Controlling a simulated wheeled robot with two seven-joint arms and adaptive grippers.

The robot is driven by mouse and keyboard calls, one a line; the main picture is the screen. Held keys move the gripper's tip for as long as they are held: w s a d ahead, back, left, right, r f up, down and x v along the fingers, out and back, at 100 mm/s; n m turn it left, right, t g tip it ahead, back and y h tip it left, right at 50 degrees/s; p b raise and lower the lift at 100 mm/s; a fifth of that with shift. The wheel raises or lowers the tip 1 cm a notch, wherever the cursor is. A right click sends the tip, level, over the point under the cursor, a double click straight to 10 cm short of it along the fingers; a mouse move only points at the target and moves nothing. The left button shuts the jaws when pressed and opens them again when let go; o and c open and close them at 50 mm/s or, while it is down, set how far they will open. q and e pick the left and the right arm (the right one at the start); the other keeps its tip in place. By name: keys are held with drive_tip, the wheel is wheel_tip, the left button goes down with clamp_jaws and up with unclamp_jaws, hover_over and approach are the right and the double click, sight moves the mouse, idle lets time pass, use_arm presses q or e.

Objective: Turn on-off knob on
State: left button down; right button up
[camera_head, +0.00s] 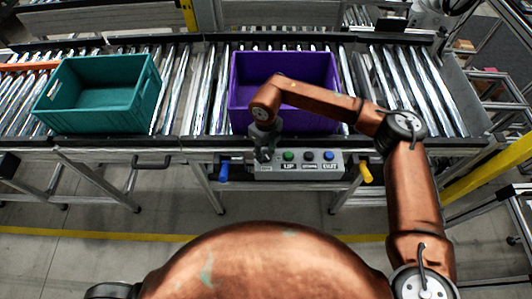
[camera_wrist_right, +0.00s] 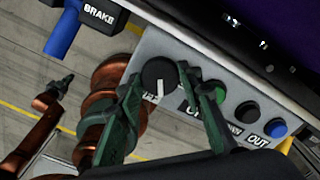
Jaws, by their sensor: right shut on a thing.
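The on-off knob (camera_wrist_right: 159,75) is a round black dial with a white pointer mark, at the left end of a grey control panel (camera_head: 336,164). In the right wrist view the pointer aims down the picture, and the lettering beside it is partly hidden by a finger. My right gripper (camera_wrist_right: 158,80) is shut on the knob, one dark green finger on each side. In the head view the right gripper (camera_head: 264,153) reaches down from above and covers the knob. What seems to be my left gripper (camera_wrist_right: 54,92) shows small at the left of the wrist view, its jaws unclear.
A green button (camera_head: 288,155), a black button (camera_head: 309,155) and a blue button (camera_head: 328,155) sit right of the knob. A blue handle (camera_head: 224,171) and a yellow handle (camera_head: 366,173) flank the panel. A teal crate (camera_head: 97,111) and a purple crate (camera_head: 240,115) stand on the rollers.

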sight(266, 155)
drive_tip(key=n+b, duration=0.3)
drive_tip(key=n, duration=0.3)
drive_tip(key=shift+f+n, duration=0.1)
drive_tip(key=shift+n, duration=0.2)
use_arm(q)
wheel_tip(266, 155, down, 6)
drive_tip(key=s+b, duration=0.2)
drive_tip(key=shift+b, duration=0.4)
use_arm(e)
drive_tip(key=n, duration=0.4)
drive_tip(key=shift+n, duration=0.4)
use_arm(q)
drive_tip(key=shift+f, duration=0.2)
use_arm(e)
drive_tip(key=shift+n, duration=0.3)
drive_tip(key=o, duration=1.2)
drive_tip(key=shift+c, duration=0.2)
use_arm(q)
drive_tip(key=shift+s+a, duration=0.1)
drive_tip(key=shift+s, duration=0.05)
use_arm(e)
wheel_tip(266, 155, up, 12)
